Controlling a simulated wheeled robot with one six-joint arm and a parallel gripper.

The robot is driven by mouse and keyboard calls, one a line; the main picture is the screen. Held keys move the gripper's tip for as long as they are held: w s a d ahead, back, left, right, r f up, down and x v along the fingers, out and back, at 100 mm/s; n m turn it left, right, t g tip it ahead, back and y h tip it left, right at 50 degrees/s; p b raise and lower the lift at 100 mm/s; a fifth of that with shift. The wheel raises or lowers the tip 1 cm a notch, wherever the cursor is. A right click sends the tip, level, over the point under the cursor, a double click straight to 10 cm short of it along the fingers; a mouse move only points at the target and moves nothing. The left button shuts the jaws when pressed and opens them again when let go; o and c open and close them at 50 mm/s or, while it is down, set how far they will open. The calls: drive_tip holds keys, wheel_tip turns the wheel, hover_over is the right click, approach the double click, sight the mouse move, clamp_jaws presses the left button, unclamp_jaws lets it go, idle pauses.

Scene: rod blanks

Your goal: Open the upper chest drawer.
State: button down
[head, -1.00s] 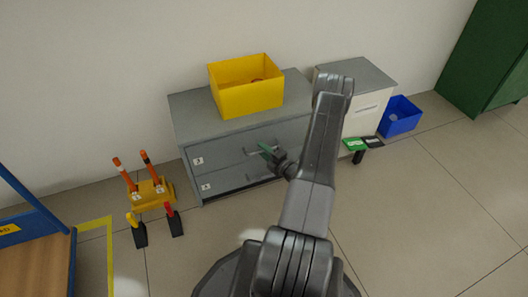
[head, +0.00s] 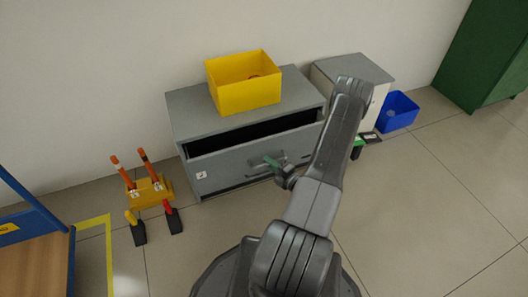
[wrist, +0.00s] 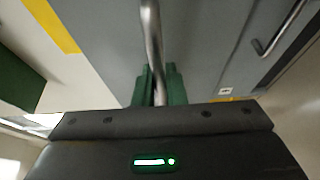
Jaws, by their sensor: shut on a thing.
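The grey chest (head: 180,105) stands against the wall. Its upper drawer (head: 225,168) is pulled partly out, and a dark gap shows behind its front; the inside is too dark to make out. My gripper (head: 271,162), with green fingers, is at the drawer front. In the wrist view, the fingers (wrist: 160,86) are shut around the upper drawer's metal handle (wrist: 152,40). A second bar handle (wrist: 275,38) shows at the right there, free of the gripper. The lower drawer is mostly hidden behind the upper one in the head view.
A yellow bin (head: 245,95) stands on the chest. A grey-white cabinet (head: 350,75) and a blue bin (head: 397,111) are at the right. A yellow holder with orange-handled tools (head: 148,192) is on the floor at the left. Floor in front of the chest is clear, apart from my arm.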

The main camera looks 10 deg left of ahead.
drive_tip(key=s+d, duration=0.7)
drive_tip(key=s, duration=0.4)
drive_tip(key=shift+d, duration=0.3)
drive_tip(key=c, duration=1.5)
unclamp_jaws()
drive_tip(key=shift+s+d, duration=0.1)
drive_tip(key=p+v, duration=0.2)
drive_tip(key=v, duration=1.1)
drive_tip(key=shift+s+d+f, duration=0.1)
drive_tip(key=shift+s+d, duration=0.1)
drive_tip(key=b+x, duration=0.2)
drive_tip(key=x, duration=1.2)
